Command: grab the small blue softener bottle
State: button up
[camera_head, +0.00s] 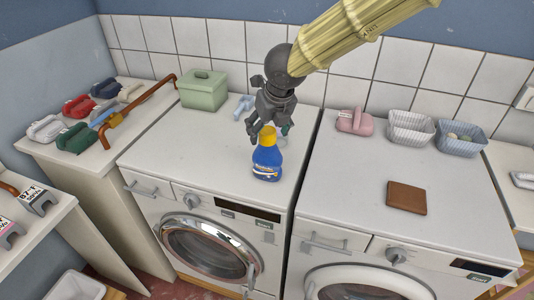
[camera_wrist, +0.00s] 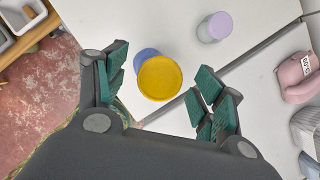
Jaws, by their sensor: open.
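The small blue softener bottle (camera_head: 267,167) with a yellow cap stands upright near the front right of the left machine's white top. My gripper (camera_head: 268,132) is right above it, pointing down, with its fingers near the cap in the head view. In the wrist view my gripper (camera_wrist: 160,90) is open, its green-padded fingers apart. The bottle's yellow cap (camera_wrist: 160,78) appears between them, with part of the blue body behind it. Nothing is held. I cannot tell whether the fingers reach down beside the cap.
A lilac-capped bottle (camera_wrist: 214,28) stands nearby in the wrist view. A green lidded box (camera_head: 203,92) and a light blue item (camera_head: 244,104) are behind. The right machine holds a pink item (camera_head: 354,122), baskets (camera_head: 410,129) and a brown wallet-like piece (camera_head: 406,198).

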jog(key=shift+w+f, duration=0.2)
jog(key=shift+f, duration=0.45)
grip_shut()
